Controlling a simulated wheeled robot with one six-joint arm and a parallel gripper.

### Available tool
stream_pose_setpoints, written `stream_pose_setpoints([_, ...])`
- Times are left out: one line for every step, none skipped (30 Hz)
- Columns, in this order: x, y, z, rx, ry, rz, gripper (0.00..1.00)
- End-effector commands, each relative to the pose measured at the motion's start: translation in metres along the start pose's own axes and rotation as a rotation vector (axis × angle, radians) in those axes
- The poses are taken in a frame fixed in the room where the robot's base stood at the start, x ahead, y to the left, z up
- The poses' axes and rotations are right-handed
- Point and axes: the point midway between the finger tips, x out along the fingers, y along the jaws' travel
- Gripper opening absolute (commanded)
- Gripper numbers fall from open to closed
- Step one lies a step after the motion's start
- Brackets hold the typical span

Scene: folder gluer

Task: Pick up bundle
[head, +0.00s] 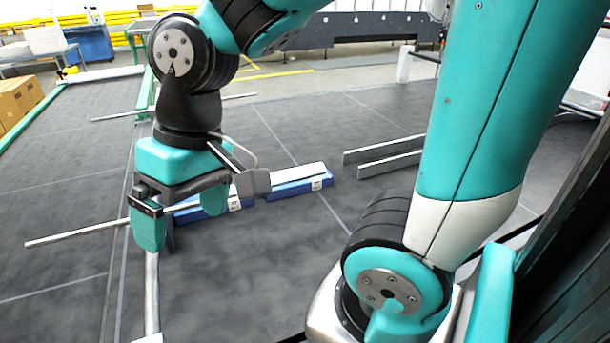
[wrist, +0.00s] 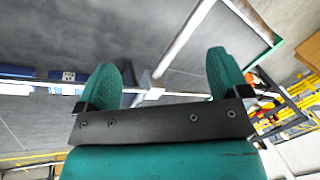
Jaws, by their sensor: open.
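Two flat bundles with white tops, blue sides and small labels lie end to end on the dark table. The right bundle (head: 300,184) is mostly clear in the head view. The left bundle (head: 236,206) is partly hidden behind my gripper. My gripper (head: 182,217) points down near the left end of the bundles, fingers apart, nothing held. In the wrist view my gripper (wrist: 163,78) is open, with a pale rail and a small block showing between its fingers. A bundle (wrist: 68,76) with a label shows beside the left finger there, not between the fingers.
A thin pale rod (head: 75,235) crosses the table at the left, near my gripper. Two grey bars (head: 385,157) stand right of the bundles. Cardboard boxes (head: 17,102) are at the far left. The dark table (head: 240,285) is bare in front of the bundles.

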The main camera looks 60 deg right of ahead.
Motion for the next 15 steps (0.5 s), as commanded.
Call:
stream_pose_setpoints([-0.009, 0.032, -0.024, 0.235, 0.016, 0.039, 0.94])
stream_pose_setpoints([-0.013, 0.053, -0.036, 0.391, 0.029, 0.063, 0.94])
stream_pose_setpoints([-0.021, 0.084, -0.05, 0.607, 0.049, 0.094, 0.94])
stream_pose_setpoints([-0.026, 0.108, -0.058, 0.771, 0.064, 0.116, 0.94])
stream_pose_setpoints([-0.031, 0.134, -0.064, 0.934, 0.081, 0.136, 0.94])
stream_pose_setpoints([-0.039, 0.167, -0.069, 1.144, 0.106, 0.161, 0.94])
stream_pose_setpoints([-0.044, 0.191, -0.07, 1.294, 0.124, 0.177, 0.94])
stream_pose_setpoints([-0.049, 0.214, -0.07, 1.438, 0.142, 0.192, 0.94])
stream_pose_setpoints([-0.055, 0.242, -0.067, 1.614, 0.166, 0.209, 0.94])
stream_pose_setpoints([-0.059, 0.262, -0.064, 1.736, 0.184, 0.221, 0.94])
stream_pose_setpoints([-0.063, 0.279, -0.059, 1.845, 0.199, 0.23, 0.94])
stream_pose_setpoints([-0.067, 0.298, -0.054, 1.971, 0.218, 0.24, 0.94])
stream_pose_setpoints([-0.069, 0.311, -0.05, 2.051, 0.232, 0.247, 0.94])
stream_pose_setpoints([-0.071, 0.321, -0.046, 2.119, 0.244, 0.252, 0.94])
stream_pose_setpoints([-0.073, 0.332, -0.041, 2.19, 0.255, 0.258, 0.94])
